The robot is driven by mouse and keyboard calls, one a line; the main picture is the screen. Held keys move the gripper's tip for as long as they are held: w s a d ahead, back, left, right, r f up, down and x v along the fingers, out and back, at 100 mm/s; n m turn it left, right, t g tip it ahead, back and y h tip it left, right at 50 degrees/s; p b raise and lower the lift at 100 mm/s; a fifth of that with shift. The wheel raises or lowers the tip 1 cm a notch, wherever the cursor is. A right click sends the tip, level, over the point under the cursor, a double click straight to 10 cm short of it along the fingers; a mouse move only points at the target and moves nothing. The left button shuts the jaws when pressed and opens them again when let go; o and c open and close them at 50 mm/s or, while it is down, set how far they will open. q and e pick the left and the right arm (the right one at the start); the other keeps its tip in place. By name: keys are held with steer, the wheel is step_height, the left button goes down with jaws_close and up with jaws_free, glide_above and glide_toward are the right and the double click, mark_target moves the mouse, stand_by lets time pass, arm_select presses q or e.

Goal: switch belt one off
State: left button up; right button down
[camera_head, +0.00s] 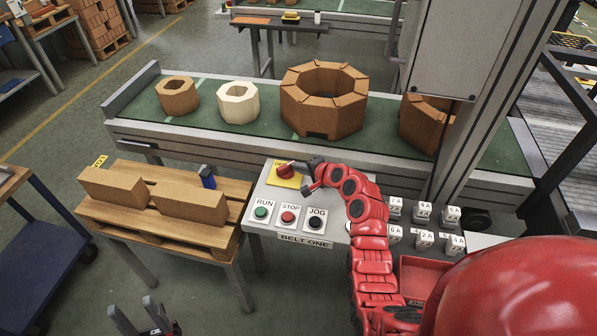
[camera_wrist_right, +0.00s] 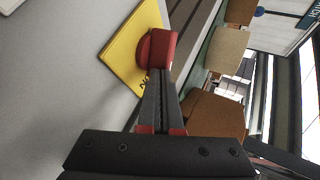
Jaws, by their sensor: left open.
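The belt one panel (camera_head: 263,219) carries a red rotary knob (camera_head: 286,170) on a yellow plate (camera_head: 291,182). Below the knob are a green RUN button (camera_head: 261,212), a red STOP button (camera_head: 288,217) and a dark JOG button (camera_head: 315,222). My right gripper (camera_head: 302,166) is at the right side of the knob. In the right wrist view the fingers (camera_wrist_right: 158,78) lie close together and their tips reach the red knob (camera_wrist_right: 157,48). I cannot tell if they pinch it. My left gripper (camera_head: 143,316) is open and empty, low at the bottom left.
Behind the panel runs a green conveyor belt (camera_head: 265,127) with several brick pieces on it. A wooden pallet (camera_head: 185,234) with bricks stands left of the panel. A grey machine column rises at the right.

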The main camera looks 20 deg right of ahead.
steer(key=shift+w+d+f+n+g+y+b, duration=0.15)
steer(key=shift+n+y+b, duration=0.25)
steer(key=shift+b, duration=0.45)
steer(key=shift+w+d+f+n+g+y+b, duration=0.1)
steer(key=shift+n+g+y+b, duration=0.25)
steer(key=shift+b, duration=0.45)
steer(key=shift+w+r, duration=0.1)
steer(key=shift+w+d+r, duration=0.15)
steer(key=shift+w+r, duration=0.05)
steer(key=shift+w, duration=0.05)
steer(key=shift+w+d+f, duration=0.1)
steer(key=shift+w+d, duration=0.1)
steer(key=shift+w, duration=0.2)
steer(key=b+v, duration=0.2)
steer(key=v, duration=1.5)
steer(key=shift+s, duration=0.3)
